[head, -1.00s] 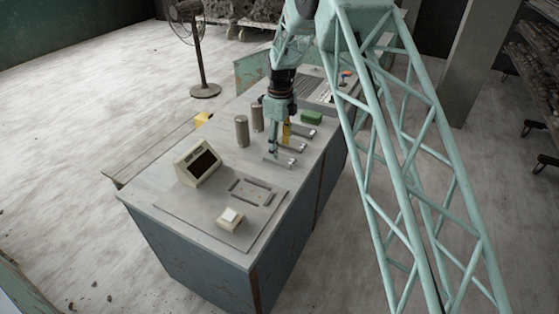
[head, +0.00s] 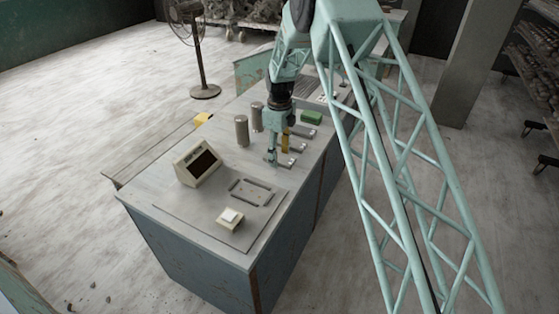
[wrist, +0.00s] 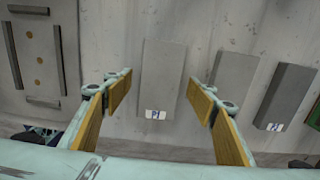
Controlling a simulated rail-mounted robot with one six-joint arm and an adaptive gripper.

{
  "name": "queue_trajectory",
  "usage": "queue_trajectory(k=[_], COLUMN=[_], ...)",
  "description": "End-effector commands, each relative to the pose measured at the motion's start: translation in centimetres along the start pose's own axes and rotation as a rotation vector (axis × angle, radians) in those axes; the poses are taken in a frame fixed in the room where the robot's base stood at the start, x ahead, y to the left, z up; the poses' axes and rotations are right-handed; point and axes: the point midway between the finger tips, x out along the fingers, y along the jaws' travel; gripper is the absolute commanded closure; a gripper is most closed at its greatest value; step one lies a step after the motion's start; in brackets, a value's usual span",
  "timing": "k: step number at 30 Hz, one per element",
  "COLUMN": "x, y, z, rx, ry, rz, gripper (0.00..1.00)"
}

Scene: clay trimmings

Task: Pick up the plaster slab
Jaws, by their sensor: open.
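Grey flat slabs lie in a row on the bench; I cannot tell from their look which is the plaster one. The nearest slab (head: 286,161) is under my gripper (head: 279,151) in the head view. In the wrist view this grey slab (wrist: 163,72) with a small white and blue label lies between the spread fingers of my gripper (wrist: 162,90). The gripper is open and empty, with room on both sides of the slab. A second labelled grey slab (wrist: 288,92) lies to the right, outside the fingers.
A recessed plate with raised bars (head: 252,191) lies in front of the slabs. A display box (head: 198,163), a cream button box (head: 230,220) and two grey cylinders (head: 242,131) stand on the bench. A green block (head: 311,117) lies beyond the slabs.

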Motion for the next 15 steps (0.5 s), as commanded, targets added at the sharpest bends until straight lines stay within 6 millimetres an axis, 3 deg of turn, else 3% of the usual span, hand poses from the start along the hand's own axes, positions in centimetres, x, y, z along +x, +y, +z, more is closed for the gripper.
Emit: queue_trajectory(k=[4, 13, 15], x=[0.0, 0.0, -0.03], y=[0.0, -0.01, -0.02], z=[0.0, 0.0, 0.01], rx=[0.0, 0.0, 0.0], ry=[0.0, 0.0, 0.0], rz=[0.0, 0.0, 0.0], gripper=[0.5, 0.77, 0.77])
